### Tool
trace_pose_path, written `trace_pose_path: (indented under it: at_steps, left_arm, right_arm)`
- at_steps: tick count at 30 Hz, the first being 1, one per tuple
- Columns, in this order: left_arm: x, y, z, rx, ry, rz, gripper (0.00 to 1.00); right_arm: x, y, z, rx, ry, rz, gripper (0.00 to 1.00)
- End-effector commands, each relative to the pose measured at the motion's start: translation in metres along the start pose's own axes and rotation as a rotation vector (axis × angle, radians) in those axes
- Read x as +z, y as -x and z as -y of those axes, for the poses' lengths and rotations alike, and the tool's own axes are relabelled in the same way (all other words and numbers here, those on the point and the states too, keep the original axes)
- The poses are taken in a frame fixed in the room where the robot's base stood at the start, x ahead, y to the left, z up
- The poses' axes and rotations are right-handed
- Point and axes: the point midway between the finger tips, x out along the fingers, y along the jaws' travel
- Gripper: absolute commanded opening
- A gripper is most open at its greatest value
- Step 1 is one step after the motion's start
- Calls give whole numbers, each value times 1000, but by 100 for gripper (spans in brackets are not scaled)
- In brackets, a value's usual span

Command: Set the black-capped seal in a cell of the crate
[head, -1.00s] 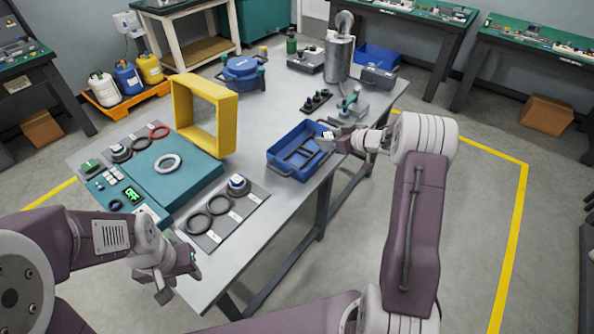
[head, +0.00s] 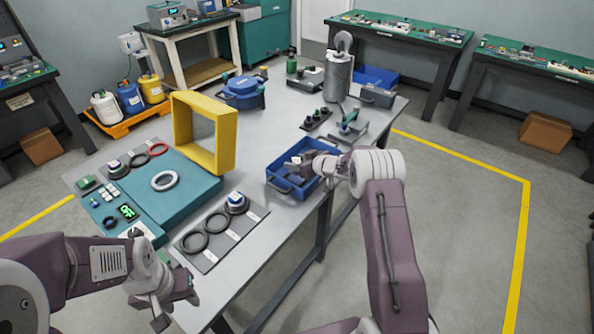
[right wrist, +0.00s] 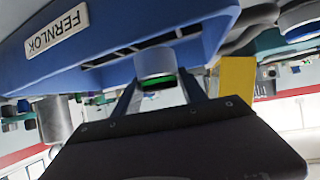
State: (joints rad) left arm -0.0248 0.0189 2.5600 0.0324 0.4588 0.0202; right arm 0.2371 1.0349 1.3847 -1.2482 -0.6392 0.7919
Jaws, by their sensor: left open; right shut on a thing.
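The blue crate (head: 279,187) stands near the table's right edge, with dividers inside; its wall also shows in the right wrist view (right wrist: 100,48). My right gripper (head: 306,161) is over the crate and hides part of its inside. In the right wrist view my right gripper (right wrist: 160,80) is shut on a small grey-white cylinder with a green band (right wrist: 154,63), close to the crate wall. Its cap colour is not clear, so I cannot tell whether it is the black-capped seal.
A yellow frame (head: 227,140) stands left of the crate. Bare table lies between the crate and the ring mat (head: 207,258).

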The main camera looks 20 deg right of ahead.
Motion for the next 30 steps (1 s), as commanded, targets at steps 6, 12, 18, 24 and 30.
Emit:
trace_pose_path:
  at_steps: [6,12,18,24,30]
  left_arm:
    - [1,-9,0,0,0,0,44]
    - [1,-8,0,0,0,0,44]
    - [1,-9,0,0,0,0,44]
    - [1,-9,0,0,0,0,44]
    - [1,-6,0,0,0,0,44]
  right_arm:
    - [32,-17,0,0,-1,0,0]
    - [30,-16,0,0,1,-1,0]
    - [34,-18,0,0,0,1,69]
    - [34,-18,0,0,0,1,71]
    - [30,-14,0,0,0,1,71]
